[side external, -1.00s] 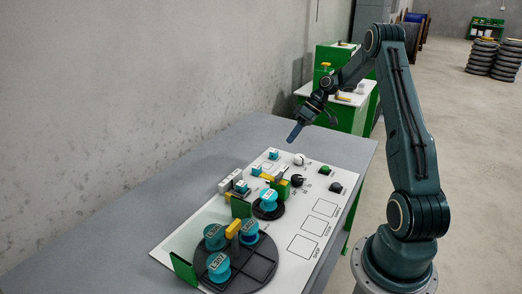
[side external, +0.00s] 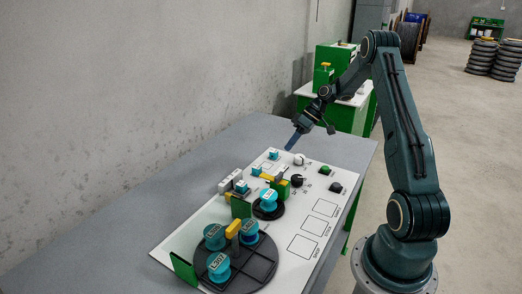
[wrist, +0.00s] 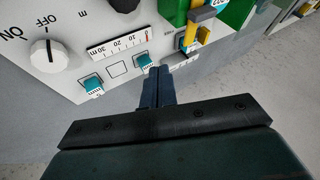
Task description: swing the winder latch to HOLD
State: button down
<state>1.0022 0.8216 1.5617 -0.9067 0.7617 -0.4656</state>
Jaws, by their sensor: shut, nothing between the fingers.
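My gripper (side external: 290,148) is shut and empty, above the far end of the white panel (side external: 312,220). In the wrist view its dark blue fingertips (wrist: 159,71) are together, just below a small teal block (wrist: 143,62) in the picture; whether they touch it is unclear. A yellow lever (wrist: 205,14) beside a teal block stands at the top right of the wrist view, apart from the fingers. In the side view a yellow bar (side external: 267,177) lies near the small spool plate. I cannot tell for certain which is the winder latch, and no HOLD label is readable.
A white knob (side external: 299,159) marked ON in the wrist view stands near the fingers. A black knob (side external: 297,181) and a green button (side external: 325,170) lie nearby. Teal spools sit on a large round plate (side external: 262,272). The grey table is clear left of the panel.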

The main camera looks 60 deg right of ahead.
jog(key=x, duration=0.8)
jog(key=a, duration=0.2)
jog(key=shift+a+r, duration=0.2)
jog(key=shift+a, duration=0.1)
jog(key=shift+s+a, duration=0.1)
jog(key=shift+a, duration=0.5)
